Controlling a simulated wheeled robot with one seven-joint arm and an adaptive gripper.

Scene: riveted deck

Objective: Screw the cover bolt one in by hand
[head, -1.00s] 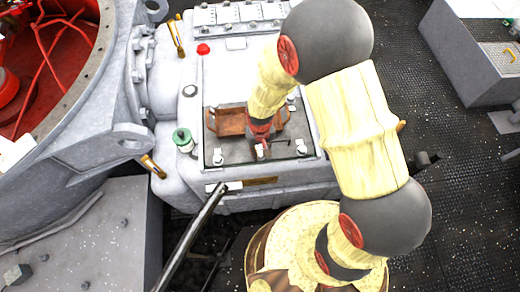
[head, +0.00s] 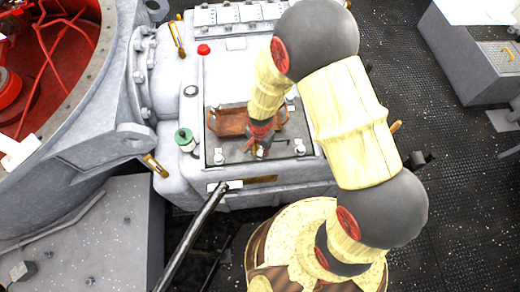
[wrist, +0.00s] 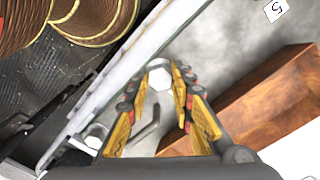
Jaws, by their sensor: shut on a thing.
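In the wrist view my gripper (wrist: 165,85) has its yellow and grey fingers closed around the pale hex head of a bolt (wrist: 159,77), taken to be cover bolt one. In the head view my gripper (head: 262,144) points down at the front middle of the dark cover plate (head: 236,156), and the bolt (head: 261,154) shows just below the fingers. The bolt appears upright at the plate's front edge; its shank and thread are hidden, so its depth cannot be told.
Other bolts stand at the cover's front left (head: 218,157) and front right (head: 300,149). A green-topped knob (head: 184,138) stands left of the cover, and a dark pole (head: 192,232) crosses in front.

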